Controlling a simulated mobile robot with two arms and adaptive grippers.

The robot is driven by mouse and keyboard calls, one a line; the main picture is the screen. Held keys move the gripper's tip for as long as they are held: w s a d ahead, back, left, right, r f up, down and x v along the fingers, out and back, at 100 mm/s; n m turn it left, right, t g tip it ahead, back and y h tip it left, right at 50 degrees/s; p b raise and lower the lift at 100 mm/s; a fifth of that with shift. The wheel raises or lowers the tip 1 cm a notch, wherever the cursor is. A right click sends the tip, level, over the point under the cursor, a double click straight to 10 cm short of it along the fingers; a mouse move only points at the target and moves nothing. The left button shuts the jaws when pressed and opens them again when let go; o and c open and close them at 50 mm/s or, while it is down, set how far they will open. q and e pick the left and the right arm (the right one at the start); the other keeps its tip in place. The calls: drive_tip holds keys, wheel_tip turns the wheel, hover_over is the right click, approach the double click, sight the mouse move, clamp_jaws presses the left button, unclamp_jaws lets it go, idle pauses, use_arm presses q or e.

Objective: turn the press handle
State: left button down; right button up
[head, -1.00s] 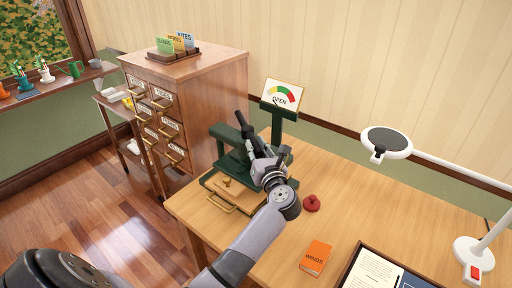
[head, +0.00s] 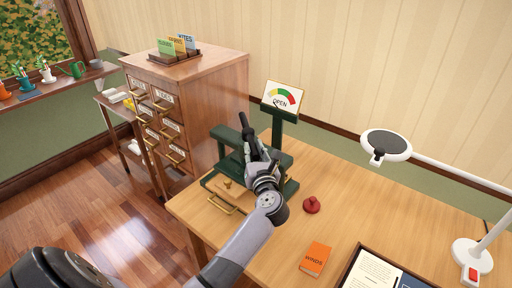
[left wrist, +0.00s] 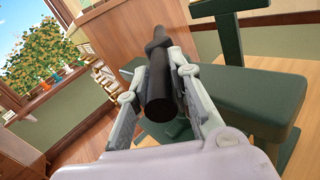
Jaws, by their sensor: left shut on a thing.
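The green press (head: 284,160) stands on the wooden desk, with a drawer-like tray and brass pull at its front. A dial sign (head: 283,97) reading OPEN, with a coloured arc, rises behind it. My left gripper (head: 252,142) is over the press and shut on its black handle (head: 242,120), whose end sticks up past the fingers. In the left wrist view, the round black handle (left wrist: 160,88) lies between both fingers, with the green press body (left wrist: 235,95) beyond. The gripper and wrist hide part of the press. My right gripper is out of view.
A red knob-like object (head: 311,205) and an orange book (head: 315,258) lie on the desk to the right. A white lamp (head: 386,145) reaches over the desk. A wooden card cabinet (head: 215,95) stands close behind and left of the press.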

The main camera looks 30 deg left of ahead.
sight(246, 138)
use_arm(q)
drive_tip(key=m+t+h+p, duration=0.1)
drive_tip(key=s+a+m+t+h+p, duration=0.1)
drive_tip(key=a+h+p, duration=0.1)
drive_tip(key=p, duration=0.1)
drive_tip(key=shift+s+r+m+t+h, duration=0.25)
drive_tip(key=shift+m+t+h, duration=0.15)
drive_tip(key=shift+s+a+m+t+h+p, duration=0.2)
drive_tip(key=shift+a+m+t+h+p, duration=0.25)
drive_tip(key=shift+m+h+p, duration=0.3)
drive_tip(key=shift+s+a+f+m+t+h+p, duration=0.1)
drive_tip(key=shift+a+m+t+h+p, duration=0.2)
drive_tip(key=shift+h, duration=0.35)
drive_tip(key=shift+s+a+f+m+t+h+p, duration=0.1)
drive_tip(key=shift+m+t+h+p, duration=0.1)
drive_tip(key=shift+m+h, duration=0.3)
drive_tip(key=c, duration=1.4)
unclamp_jaws()
drive_tip(key=shift+c, duration=0.2)
drive_tip(key=v, duration=1.2)
